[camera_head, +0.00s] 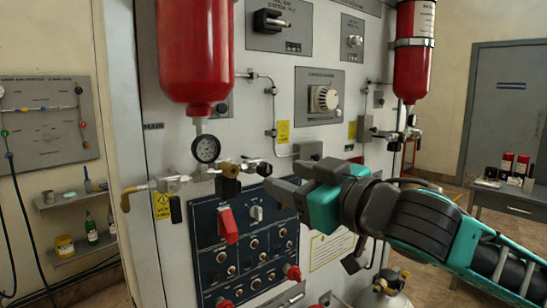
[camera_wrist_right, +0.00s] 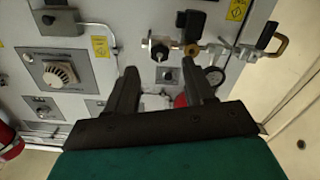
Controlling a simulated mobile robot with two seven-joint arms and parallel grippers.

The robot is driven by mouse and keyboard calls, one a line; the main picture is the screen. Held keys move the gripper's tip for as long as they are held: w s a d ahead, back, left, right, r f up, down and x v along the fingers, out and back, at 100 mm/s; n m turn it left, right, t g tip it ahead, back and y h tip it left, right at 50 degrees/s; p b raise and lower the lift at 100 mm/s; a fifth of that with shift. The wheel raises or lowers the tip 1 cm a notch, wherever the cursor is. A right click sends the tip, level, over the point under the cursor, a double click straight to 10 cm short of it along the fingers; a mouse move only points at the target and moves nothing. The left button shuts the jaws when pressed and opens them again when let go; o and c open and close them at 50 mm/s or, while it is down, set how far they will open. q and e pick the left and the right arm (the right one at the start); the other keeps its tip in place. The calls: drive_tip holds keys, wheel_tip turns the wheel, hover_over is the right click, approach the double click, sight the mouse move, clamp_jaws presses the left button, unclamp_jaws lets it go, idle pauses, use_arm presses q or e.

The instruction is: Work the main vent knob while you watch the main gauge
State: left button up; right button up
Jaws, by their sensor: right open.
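The main gauge (camera_head: 206,148) is a round white dial with a black rim, under the left red cylinder; its reading is too small to tell. It also shows in the right wrist view (camera_wrist_right: 214,76). A small round knob (camera_head: 264,169) at the right end of the brass valve row looks like the main vent knob. In the right wrist view this knob (camera_wrist_right: 160,52) lies just beyond and between my fingertips. My right gripper (camera_head: 284,175) is open and empty, close to the knob's right; contact cannot be told. My left gripper is not in view.
A red cylinder (camera_head: 196,50) hangs above the gauge. A dark switch panel (camera_head: 240,262) with a red lever (camera_head: 228,226) lies below. A white dial (camera_head: 323,99) is above right.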

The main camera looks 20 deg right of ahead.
sight(268, 170)
drive_tip(key=x, duration=0.5)
drive_tip(key=shift+p, duration=0.3)
clamp_jaws()
